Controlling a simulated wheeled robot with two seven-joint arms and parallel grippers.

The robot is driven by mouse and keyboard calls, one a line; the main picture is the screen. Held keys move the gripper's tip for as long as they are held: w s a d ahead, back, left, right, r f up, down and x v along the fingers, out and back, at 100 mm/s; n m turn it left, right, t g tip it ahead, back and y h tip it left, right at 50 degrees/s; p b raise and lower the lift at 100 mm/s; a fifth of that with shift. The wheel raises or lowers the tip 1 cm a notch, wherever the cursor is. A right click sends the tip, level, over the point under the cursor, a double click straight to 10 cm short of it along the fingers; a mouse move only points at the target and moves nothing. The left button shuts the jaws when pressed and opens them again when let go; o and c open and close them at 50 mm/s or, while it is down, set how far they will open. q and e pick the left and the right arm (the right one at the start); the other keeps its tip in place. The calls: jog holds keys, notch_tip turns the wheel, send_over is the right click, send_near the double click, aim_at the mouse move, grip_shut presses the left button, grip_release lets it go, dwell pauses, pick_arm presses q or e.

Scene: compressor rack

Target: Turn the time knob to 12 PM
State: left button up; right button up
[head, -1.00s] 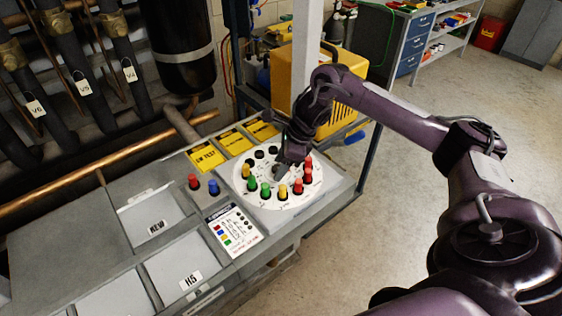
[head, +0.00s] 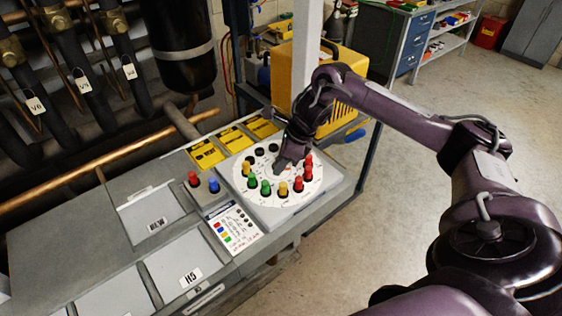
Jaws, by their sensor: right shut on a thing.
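The round white time dial (head: 240,184) sits on the grey panel and carries a ring of coloured pegs. Black pegs (head: 260,151) stand at its far left edge, a yellow peg and green pegs (head: 265,187) at the near left, and red pegs (head: 308,165) at the right. My right gripper (head: 284,168) reaches down over the middle of the dial and is shut on the time knob there. The gripper hides most of the knob, so its pointing direction cannot be read. My left gripper is not in view.
A red button (head: 194,179) and a blue button (head: 214,186) stand left of the dial. A legend card (head: 235,228) lies in front. Yellow labels (head: 233,139) lie behind. A grey post (head: 305,60) and yellow machine (head: 345,70) stand close behind my right arm.

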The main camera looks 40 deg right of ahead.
jog(key=shift+s+m+t+h, duration=0.1)
jog(key=shift+m+t+h, duration=0.25)
jog(key=shift+m, duration=0.85)
jog(key=m, duration=0.1)
jog(key=m+h, duration=0.1)
jog(key=shift+a+r+m+t, duration=0.1)
jog(key=shift+a+m+t, duration=0.15)
jog(key=shift+m, duration=0.15)
jog(key=m+h, duration=0.1)
jog(key=m, duration=0.1)
jog(key=shift+r+m+p, duration=0.1)
jog(key=shift+m+p, duration=0.2)
jog(key=shift+a+m+h+p, duration=0.1)
jog(key=shift+m+h+p, duration=0.5)
jog(key=shift+m, duration=0.8)
jog(key=o, duration=1)
jog(key=shift+c, duration=0.2)
